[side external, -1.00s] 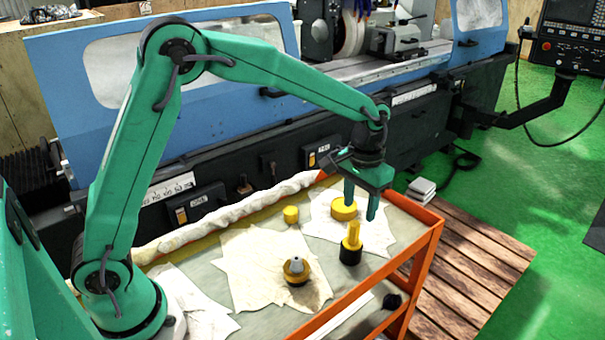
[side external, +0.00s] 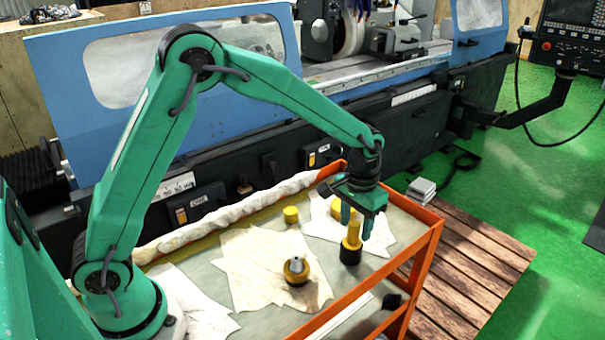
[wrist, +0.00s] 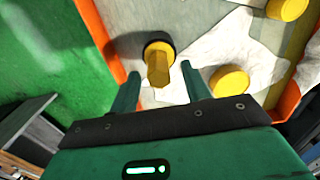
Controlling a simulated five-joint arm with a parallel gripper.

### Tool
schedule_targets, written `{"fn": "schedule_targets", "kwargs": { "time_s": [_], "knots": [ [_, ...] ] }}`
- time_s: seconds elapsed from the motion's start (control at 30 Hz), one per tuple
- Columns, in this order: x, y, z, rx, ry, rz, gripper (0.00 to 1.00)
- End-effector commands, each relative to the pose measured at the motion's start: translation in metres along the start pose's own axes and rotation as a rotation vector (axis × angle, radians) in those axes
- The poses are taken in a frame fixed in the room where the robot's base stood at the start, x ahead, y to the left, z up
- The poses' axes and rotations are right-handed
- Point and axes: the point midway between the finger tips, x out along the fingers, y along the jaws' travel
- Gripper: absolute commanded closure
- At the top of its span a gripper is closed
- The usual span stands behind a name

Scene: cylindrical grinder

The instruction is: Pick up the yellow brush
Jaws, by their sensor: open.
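The yellow brush (side external: 352,242) stands upright on the cart, its yellow handle up and its black bristle end down. In the wrist view the brush (wrist: 159,66) lies just ahead of the fingertips and between their lines. My gripper (side external: 356,220) is open and empty, pointing down at the brush handle. In the wrist view my gripper (wrist: 160,78) shows its two green fingers spread apart. In the side view I cannot tell whether a finger touches the handle.
A yellow cylinder (side external: 291,214) and a yellow-black piece with a grey tip (side external: 296,270) stand on the cart. A yellow disc (wrist: 229,80) lies close to one finger. The orange cart rim (side external: 420,260) borders the right. White cloths (side external: 250,265) cover part of the top.

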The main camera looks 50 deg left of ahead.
Motion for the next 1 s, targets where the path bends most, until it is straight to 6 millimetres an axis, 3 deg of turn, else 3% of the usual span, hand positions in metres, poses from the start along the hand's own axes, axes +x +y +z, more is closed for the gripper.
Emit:
{"fn": "schedule_targets", "kwargs": {
  "time_s": [0.23,0.77,1.0],
  "knots": [
    [0.021,0.000,0.000,0.000,0.000,0.000,0.53],
    [0.022,0.000,0.000,0.000,0.001,0.000,0.53],
    [0.022,0.000,0.000,0.000,0.001,0.000,1.00]
  ]
}}
